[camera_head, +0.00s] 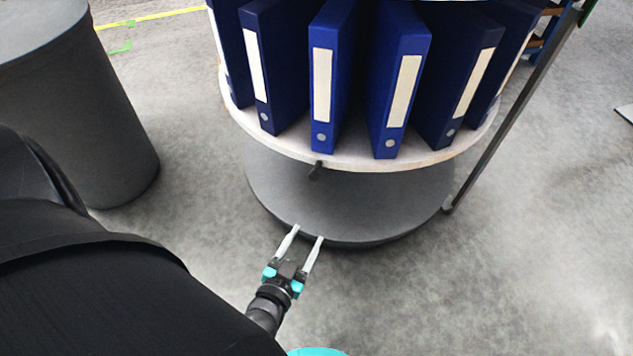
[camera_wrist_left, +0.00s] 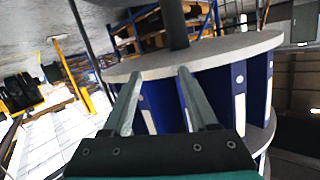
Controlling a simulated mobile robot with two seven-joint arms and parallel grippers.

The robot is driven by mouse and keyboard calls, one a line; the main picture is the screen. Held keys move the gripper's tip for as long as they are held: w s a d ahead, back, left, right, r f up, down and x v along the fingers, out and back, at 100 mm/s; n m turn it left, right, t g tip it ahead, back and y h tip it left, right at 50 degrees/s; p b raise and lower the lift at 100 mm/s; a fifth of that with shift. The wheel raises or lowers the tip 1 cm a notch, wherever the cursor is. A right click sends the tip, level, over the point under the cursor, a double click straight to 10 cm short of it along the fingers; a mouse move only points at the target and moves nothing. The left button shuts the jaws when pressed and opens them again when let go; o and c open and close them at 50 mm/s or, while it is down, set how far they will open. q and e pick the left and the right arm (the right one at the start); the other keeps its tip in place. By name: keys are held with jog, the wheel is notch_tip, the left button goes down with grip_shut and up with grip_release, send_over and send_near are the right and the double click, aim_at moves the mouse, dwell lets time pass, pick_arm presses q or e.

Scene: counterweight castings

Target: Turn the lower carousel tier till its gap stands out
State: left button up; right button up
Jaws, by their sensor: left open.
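The carousel's lower tier (camera_head: 350,158) is a round pale shelf with blue binders (camera_head: 323,80) standing on it, their white labels facing outward. No clearly wider gap shows among the front binders; the far side is hidden. My left gripper (camera_head: 306,232) is open and empty, apart from the tier, over the front edge of the dark base disc in the picture. The left wrist view is upside down; the pale tier (camera_wrist_left: 235,50) and binders show beyond the open fingers (camera_wrist_left: 158,75). My right gripper is out of view.
A dark round base (camera_head: 350,205) lies under the tier. A slanted dark post (camera_head: 510,115) stands close at the carousel's right. A large grey drum (camera_head: 85,110) stands at the left. The floor at the right front is clear.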

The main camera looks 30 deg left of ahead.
aim_at(313, 177)
pick_arm(q)
jog(key=w+a+r+b, duration=0.1)
jog(key=w+a+b, duration=0.1)
jog(key=w, duration=0.2)
jog(key=w+a+r+t+y+b, duration=0.1)
jog(key=w+a+b, duration=0.1)
jog(key=w, duration=0.3)
jog(key=w+a+r+t+b, duration=0.1)
jog(key=w+a+b, duration=0.1)
jog(key=w, duration=0.2)
jog(key=shift+w+r+n+y+b, duration=0.15)
jog(key=shift+w+n+y+b, duration=0.15)
jog(key=shift+n+y, duration=0.1)
jog(key=shift+b+x, duration=0.3)
jog(key=shift+x, duration=0.6)
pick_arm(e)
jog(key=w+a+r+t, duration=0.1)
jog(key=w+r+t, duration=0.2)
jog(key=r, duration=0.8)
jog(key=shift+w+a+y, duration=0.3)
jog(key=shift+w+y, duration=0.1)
pick_arm(q)
grip_shut()
